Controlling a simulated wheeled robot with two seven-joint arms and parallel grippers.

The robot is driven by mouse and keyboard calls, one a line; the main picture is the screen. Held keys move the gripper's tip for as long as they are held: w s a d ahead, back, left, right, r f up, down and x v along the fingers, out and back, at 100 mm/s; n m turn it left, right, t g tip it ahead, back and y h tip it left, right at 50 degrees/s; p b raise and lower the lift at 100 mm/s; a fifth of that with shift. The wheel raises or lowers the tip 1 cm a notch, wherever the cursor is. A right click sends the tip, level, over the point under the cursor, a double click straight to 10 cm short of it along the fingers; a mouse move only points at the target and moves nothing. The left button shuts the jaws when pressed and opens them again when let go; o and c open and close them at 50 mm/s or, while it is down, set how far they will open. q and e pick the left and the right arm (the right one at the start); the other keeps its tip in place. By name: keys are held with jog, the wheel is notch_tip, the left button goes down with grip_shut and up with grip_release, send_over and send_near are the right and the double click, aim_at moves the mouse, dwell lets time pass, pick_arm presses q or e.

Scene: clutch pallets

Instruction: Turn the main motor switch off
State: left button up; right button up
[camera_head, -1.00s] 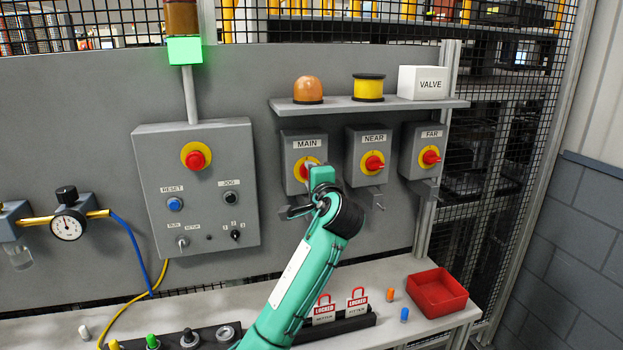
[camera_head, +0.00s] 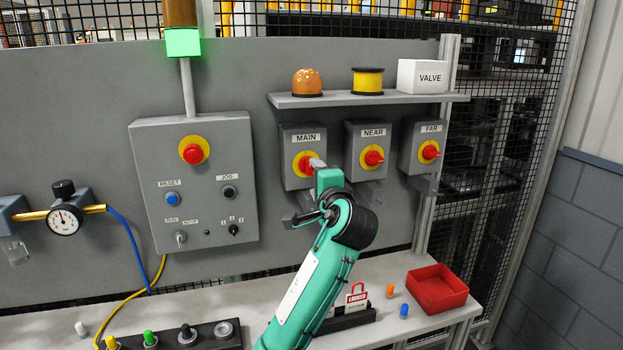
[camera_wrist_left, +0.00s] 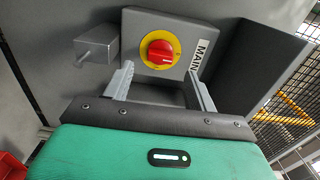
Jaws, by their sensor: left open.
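The main motor switch is a grey box labelled MAIN (camera_head: 290,172) with a red rotary knob (camera_head: 304,165) on a yellow disc. In the left wrist view the red knob (camera_wrist_left: 160,51) shows whole, with the MAIN label beside it. My left gripper (camera_head: 317,163) is at the lower right of the knob in the head view and partly covers the box. In the wrist view its two fingers (camera_wrist_left: 163,80) are apart, with the knob beyond and between their tips; nothing is held. Whether a finger touches the box is unclear. My right gripper is not in view.
Similar switches NEAR (camera_head: 373,158) and FAR (camera_head: 429,151) stand to the right. A shelf (camera_head: 360,99) runs above them. The control box (camera_head: 196,215) is to the left. The bench below carries a red tray (camera_head: 437,291) and a LOCKED tag (camera_head: 357,297).

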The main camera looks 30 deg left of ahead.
pick_arm(q)
jog(key=b+v, duration=0.1)
jog(key=v, duration=0.7)
jog(key=shift+s, duration=0.2)
jog(key=shift+d, duration=0.1)
